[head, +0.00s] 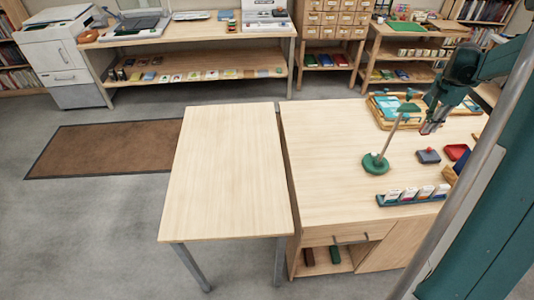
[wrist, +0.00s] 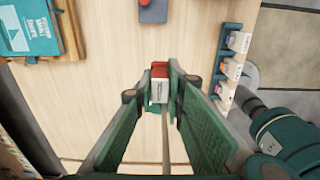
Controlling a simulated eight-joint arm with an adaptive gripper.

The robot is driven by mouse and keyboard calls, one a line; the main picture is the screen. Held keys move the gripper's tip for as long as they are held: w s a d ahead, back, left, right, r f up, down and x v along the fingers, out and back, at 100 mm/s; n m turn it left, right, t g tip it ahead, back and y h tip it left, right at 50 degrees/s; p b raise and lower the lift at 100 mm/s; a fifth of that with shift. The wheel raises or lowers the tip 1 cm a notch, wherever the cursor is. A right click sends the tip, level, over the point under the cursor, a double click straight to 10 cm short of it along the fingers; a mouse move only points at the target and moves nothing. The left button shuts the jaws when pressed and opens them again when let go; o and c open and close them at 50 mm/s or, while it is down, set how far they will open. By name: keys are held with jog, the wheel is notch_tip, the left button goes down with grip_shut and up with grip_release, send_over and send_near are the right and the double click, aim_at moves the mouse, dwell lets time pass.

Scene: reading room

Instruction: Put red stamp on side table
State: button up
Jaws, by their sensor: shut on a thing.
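My gripper (head: 432,126) is above the right part of the desk, shut on the red stamp. In the wrist view the red stamp (wrist: 159,72), a small block with a red part and a white label, sits between the tips of the green fingers (wrist: 160,95). Its lower part is partly hidden by the fingers. In the head view the stamp is too small to make out clearly. The side table (head: 228,165) is the narrow, bare wooden table left of the desk, with a thin gap between them.
The desk's left part is clear.

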jog(key=r, duration=0.9)
jog(key=shift+w+a+r, duration=0.15)
jog(key=shift+a+r, duration=0.2)
jog(key=w+a+n, duration=0.1)
jog(key=w+a, duration=0.2)
jog(key=a, duration=0.9)
jog(key=w+a+n, duration=0.2)
jog(key=w+a, duration=0.1)
jog(key=a, duration=1)
jog(key=s+a+n+p, duration=0.1)
jog(key=s+a+n, duration=0.15)
jog(key=a, duration=2.25)
jog(key=s+a+n, duration=0.2)
jog(key=s+a, duration=0.3)
jog(key=a, duration=0.7)
jog(key=s+a+n, duration=0.2)
jog(key=s+a, duration=0.4)
jog(key=a, duration=0.6)
notch_tip(320, 180, down, 18)
jog(key=shift+w+d+p, duration=0.35)
jog(key=shift+p, duration=0.05)
jog(key=shift+f+m, duration=0.15)
jog(key=shift+m, duration=0.1)
jog(key=shift+f+b, duration=0.35)
jog(key=shift+f, duration=2.7)
